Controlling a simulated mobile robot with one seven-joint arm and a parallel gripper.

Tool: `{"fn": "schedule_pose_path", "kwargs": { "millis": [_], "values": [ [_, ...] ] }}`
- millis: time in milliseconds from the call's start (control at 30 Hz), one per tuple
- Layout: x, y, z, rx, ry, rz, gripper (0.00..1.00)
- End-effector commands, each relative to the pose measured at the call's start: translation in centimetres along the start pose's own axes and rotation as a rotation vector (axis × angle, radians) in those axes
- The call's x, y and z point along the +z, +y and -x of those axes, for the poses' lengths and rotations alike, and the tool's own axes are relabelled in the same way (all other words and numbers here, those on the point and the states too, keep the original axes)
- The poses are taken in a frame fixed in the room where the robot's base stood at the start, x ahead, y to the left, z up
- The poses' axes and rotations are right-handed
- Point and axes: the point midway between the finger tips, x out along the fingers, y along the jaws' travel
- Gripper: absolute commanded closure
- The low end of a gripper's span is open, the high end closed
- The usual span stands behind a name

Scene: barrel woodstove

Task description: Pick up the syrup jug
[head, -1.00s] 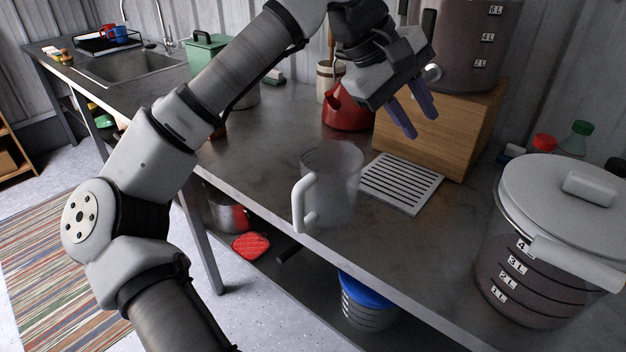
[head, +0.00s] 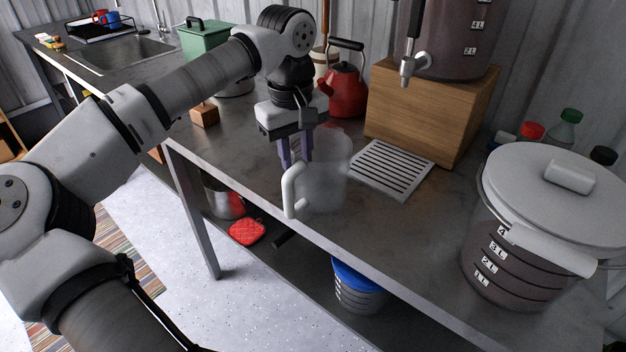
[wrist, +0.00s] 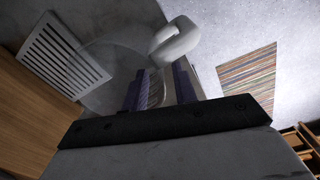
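The syrup jug appears to be the clear, frosted pitcher (head: 328,178) with a thick white handle (head: 292,191), upright on the counter near its front edge. My gripper (head: 295,160) points down just behind and left of the jug in the head view. Its two purple fingers are apart, and I see nothing held between them. In the wrist view the fingers (wrist: 165,88) are close to the jug's rim (wrist: 98,85) and handle (wrist: 175,42). I cannot tell whether they touch the jug.
A slotted white drip tray (head: 392,170) lies right of the jug, by a wooden box (head: 425,112) under a tapped dispenser. A red kettle (head: 345,93) stands behind. A large lidded container (head: 525,250) is at the right. The counter's front edge is close.

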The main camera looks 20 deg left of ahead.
Motion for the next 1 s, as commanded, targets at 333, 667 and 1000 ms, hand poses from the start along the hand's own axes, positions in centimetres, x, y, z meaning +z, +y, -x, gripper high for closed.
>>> {"fn": "schedule_pose_path", "kwargs": {
  "millis": [333,667,1000],
  "values": [
    [0.1,0.0,-4.7,-0.001,-0.002,-0.001,0.72],
    [0.0,0.0,-5.3,0.001,0.0,0.0,0.76],
    [0.0,0.0,-5.2,0.001,0.0,0.0,1.0]
  ]
}}
